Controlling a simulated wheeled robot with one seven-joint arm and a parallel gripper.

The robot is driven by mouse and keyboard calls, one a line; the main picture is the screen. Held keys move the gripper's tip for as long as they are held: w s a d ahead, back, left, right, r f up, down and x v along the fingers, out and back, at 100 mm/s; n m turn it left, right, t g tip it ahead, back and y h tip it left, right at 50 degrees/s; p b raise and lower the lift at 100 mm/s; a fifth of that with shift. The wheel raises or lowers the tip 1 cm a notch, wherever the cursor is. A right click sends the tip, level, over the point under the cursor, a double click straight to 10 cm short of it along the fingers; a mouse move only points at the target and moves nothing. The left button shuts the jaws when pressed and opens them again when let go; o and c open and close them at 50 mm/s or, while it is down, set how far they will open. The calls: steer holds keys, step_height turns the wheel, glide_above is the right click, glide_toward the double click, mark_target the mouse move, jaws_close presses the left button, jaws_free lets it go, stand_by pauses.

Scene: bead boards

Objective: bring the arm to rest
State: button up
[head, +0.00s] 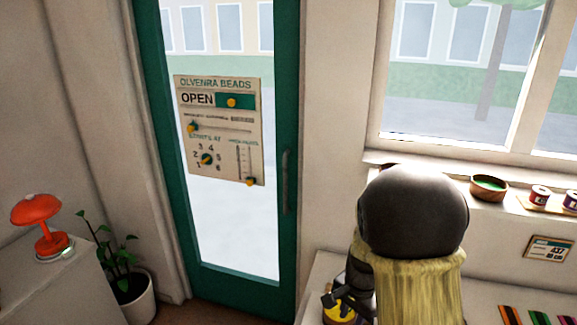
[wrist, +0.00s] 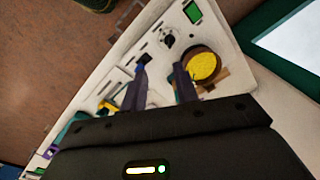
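My gripper (wrist: 161,72) is open in the wrist view, with its two fingers apart and only the white work surface (wrist: 128,62) showing between them. A round yellow thing (wrist: 203,65) lies just right of the right finger. In the head view my arm (head: 412,212) is bent over the table at the lower right. Part of my gripper (head: 334,297) shows low beside a yellow thing (head: 340,312); the rest is hidden by the arm or cut off by the frame.
A green-framed door (head: 168,200) with a bead-shop sign board (head: 220,130) stands at the centre. A red lamp (head: 40,222) and potted plant (head: 130,290) are at left. A wooden bowl (head: 488,190) and spools (head: 540,197) stand on the window sill. Small items lie around my gripper.

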steer(key=s+r+n+t, duration=0.2)
steer(key=s+r+n, duration=0.3)
steer(key=s+n, duration=0.4)
steer(key=shift+s+a+r+n, duration=0.2)
steer(key=shift+s+n, duration=0.2)
steer(key=shift+s, duration=0.5)
steer(key=shift+w, duration=0.15)
